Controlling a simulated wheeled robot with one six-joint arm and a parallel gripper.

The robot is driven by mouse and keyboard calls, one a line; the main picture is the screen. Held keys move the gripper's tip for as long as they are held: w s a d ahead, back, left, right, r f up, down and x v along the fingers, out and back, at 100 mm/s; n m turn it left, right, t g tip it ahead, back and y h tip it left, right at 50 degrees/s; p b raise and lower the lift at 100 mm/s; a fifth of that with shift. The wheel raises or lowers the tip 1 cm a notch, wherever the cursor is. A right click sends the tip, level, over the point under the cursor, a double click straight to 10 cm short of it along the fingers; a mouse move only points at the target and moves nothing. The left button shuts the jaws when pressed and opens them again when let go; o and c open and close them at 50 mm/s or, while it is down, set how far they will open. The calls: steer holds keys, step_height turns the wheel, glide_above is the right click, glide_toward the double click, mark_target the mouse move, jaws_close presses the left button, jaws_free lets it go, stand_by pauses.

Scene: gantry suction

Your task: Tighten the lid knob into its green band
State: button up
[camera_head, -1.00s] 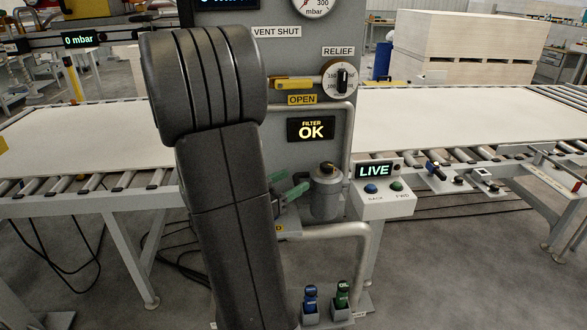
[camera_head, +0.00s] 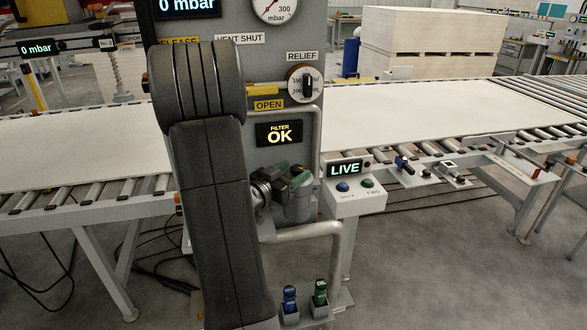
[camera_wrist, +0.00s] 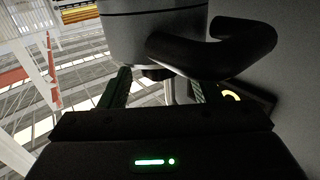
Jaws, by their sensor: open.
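The grey filter canister (camera_head: 298,208) stands at the front of the grey panel, and its lid is at the top. My gripper (camera_head: 290,174) is at the lid, its green-tipped fingers overlapping the lid knob in the head view. In the wrist view the canister (camera_wrist: 150,30) fills the upper middle. A dark knob-like part (camera_wrist: 158,73) shows between the fingers of my gripper (camera_wrist: 160,88), which are apart, one on each side. I cannot tell whether they touch it. The knob's pointer and the green band cannot be made out.
A bent grey pipe (camera_head: 318,232) runs below the canister. The LIVE button box (camera_head: 355,200) stands close on the right. The FILTER display (camera_head: 279,133) above reads OK. Blue (camera_head: 290,295) and green (camera_head: 320,292) handled items stand in holders below.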

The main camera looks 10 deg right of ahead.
steer(key=shift+w+d, duration=0.3)
steer(key=shift+d, duration=0.1)
steer(key=c, duration=1)
steer(key=shift+w+a+r+m+g+h+p, duration=0.1)
steer(key=shift+m+g+h+p, duration=0.15)
steer(key=shift+m+g+h, duration=0.25)
steer(key=shift+w+m+g+h+p, duration=0.1)
steer(key=shift+m+g+h+p, duration=0.15)
steer(key=shift+g, duration=0.35)
steer(key=shift+s+m+g, duration=0.1)
steer(key=shift+m+g, duration=0.25)
steer(key=shift+g, duration=0.05)
steer(key=o, duration=1)
steer(key=b+v, duration=0.2)
steer(key=v, duration=1.2)
steer(key=shift+f+b, duration=0.35)
